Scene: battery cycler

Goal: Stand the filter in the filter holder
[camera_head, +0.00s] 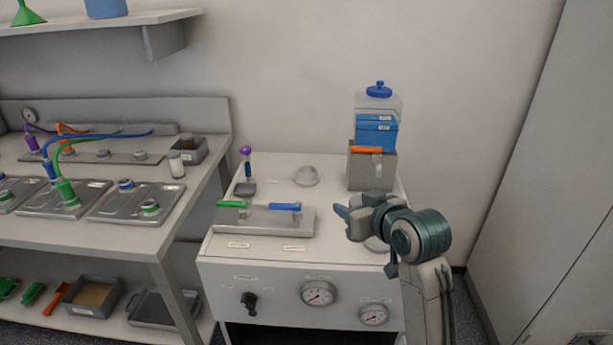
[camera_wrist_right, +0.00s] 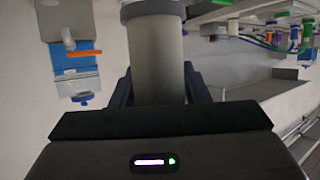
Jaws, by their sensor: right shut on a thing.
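My right gripper (camera_head: 350,216) is above the right front part of the white cabinet top. In the right wrist view it is shut on a plain grey cylinder (camera_wrist_right: 158,70), which looks like the filter, between its dark fingers. In the head view my gripper and arm largely hide the cylinder. A pale round ring-like fitting (camera_head: 306,175) stands at the cabinet's back middle; it may be the filter holder. My left gripper is not in view.
A grey tray (camera_head: 264,222) with green and blue handles lies on the cabinet (camera_head: 225,245) front left. A purple-topped tool (camera_head: 246,165) stands behind it. A grey box (camera_head: 371,172) with an orange handle and a blue container (camera_head: 377,132) stand at the back right.

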